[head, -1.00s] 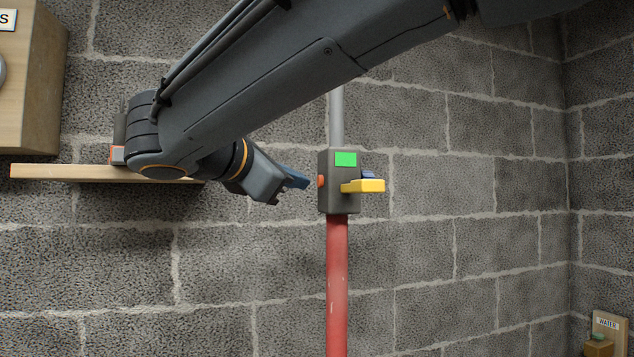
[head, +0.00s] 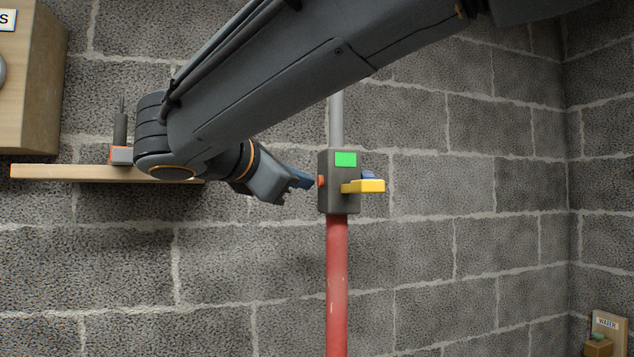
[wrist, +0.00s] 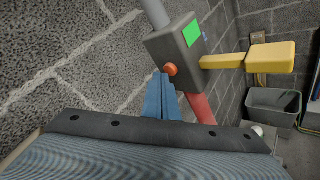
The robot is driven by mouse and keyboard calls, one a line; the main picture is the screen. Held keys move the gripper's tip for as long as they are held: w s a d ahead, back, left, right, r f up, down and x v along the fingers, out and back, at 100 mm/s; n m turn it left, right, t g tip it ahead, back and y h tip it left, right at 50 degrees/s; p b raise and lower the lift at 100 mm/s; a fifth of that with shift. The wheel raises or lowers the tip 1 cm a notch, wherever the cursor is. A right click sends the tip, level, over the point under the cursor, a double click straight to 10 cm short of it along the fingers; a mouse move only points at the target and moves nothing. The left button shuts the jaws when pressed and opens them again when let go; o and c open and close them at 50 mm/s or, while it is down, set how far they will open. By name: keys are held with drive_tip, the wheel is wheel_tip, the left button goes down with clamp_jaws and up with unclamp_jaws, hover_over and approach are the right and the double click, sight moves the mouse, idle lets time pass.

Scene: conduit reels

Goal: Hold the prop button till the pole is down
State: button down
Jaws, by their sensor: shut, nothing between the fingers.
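The prop is a pole with a grey upper tube (head: 337,120) and a red lower tube (head: 337,285), joined at a dark grey box (head: 338,200). The box has a green panel (head: 346,159), a yellow lever (head: 364,186) sticking out to the right and an orange-red round button (head: 321,181) on its left side. My gripper (head: 307,181) is shut and empty, its blue fingertips right at the button. In the wrist view the fingertips (wrist: 159,80) reach up to just beside the button (wrist: 171,70); I cannot tell whether they touch it.
A wooden shelf (head: 60,173) on the block wall at left carries a grey and orange device (head: 121,153). A wooden box (head: 35,90) hangs above it. A grey bin (wrist: 274,105) stands at right in the wrist view.

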drive_tip(key=shift+w+d, duration=0.1)
drive_tip(key=shift+d, duration=0.3)
idle(0.5)
idle(2.3)
drive_tip(key=shift+s+a+p, duration=0.2)
drive_tip(key=shift+a+p, duration=0.1)
drive_tip(key=shift+a, duration=0.5)
drive_tip(key=shift+a, duration=0.1)
drive_tip(key=a+p, duration=0.1)
drive_tip(key=a, duration=0.1)
drive_tip(key=s+a+p, duration=0.1)
drive_tip(key=a, duration=0.1)
drive_tip(key=shift+s+a, duration=0.15)
drive_tip(key=shift+a, duration=0.2)
drive_tip(key=shift+d, duration=0.1)
